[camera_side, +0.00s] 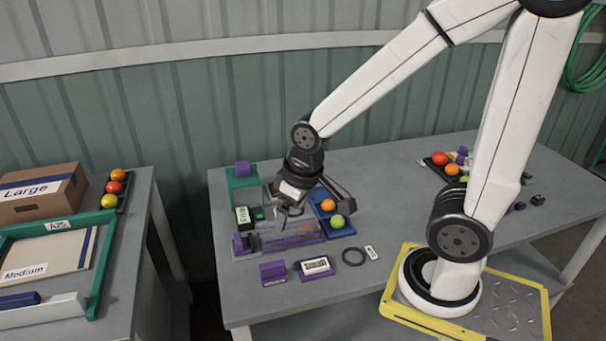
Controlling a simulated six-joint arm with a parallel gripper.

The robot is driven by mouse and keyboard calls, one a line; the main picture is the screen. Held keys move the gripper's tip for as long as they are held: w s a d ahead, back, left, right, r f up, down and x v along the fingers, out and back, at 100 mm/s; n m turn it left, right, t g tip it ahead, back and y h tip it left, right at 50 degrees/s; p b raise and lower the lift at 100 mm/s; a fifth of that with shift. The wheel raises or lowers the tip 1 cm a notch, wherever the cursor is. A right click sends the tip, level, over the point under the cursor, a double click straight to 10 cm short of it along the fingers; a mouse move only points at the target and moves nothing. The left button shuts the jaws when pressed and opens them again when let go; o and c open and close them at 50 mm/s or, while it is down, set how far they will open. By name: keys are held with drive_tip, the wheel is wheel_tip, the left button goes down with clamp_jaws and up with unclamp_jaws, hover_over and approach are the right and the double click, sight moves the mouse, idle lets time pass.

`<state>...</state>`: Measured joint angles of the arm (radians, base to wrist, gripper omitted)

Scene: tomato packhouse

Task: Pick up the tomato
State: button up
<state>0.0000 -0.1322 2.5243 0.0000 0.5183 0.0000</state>
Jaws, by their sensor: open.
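My gripper (291,209) points down over the fixture at the left part of the table, with its jaws open. An orange tomato (327,205) and a green tomato (337,222) sit in a blue tray (347,231) just right of the gripper. A reddish tomato (306,228) shows faintly behind a clear panel (283,240), below and right of the gripper. I cannot tell how far the fingertips are from it. More tomatoes (439,159) lie in a dark tray at the table's back right.
A purple block (273,272), a labelled purple box (315,267) and a black ring (353,256) lie in front. The left bench holds a cardboard box (35,204) and tomatoes (113,187).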

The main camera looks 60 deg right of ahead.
drive_tip(key=w+d+r+m+g, duration=0.15)
drive_tip(key=w+d+m, duration=0.25)
drive_tip(key=w+d, duration=0.4)
drive_tip(key=w+d+r+m, duration=0.3)
drive_tip(key=w+d, duration=0.2)
drive_tip(key=w, duration=0.5)
drive_tip(key=w+d+f+m+g, duration=0.1)
drive_tip(key=w+d+f+m, duration=0.2)
drive_tip(key=d, duration=0.7)
drive_tip(key=w+d+f+m, duration=0.1)
drive_tip(key=w+d+m, duration=0.3)
drive_tip(key=d, duration=0.6)
drive_tip(key=shift+m, duration=0.4)
drive_tip(key=f, duration=1.1)
drive_tip(key=s+f, duration=0.1)
drive_tip(key=f, duration=0.5)
drive_tip(key=shift+a+f, duration=0.25)
drive_tip(key=shift+f, duration=2.6)
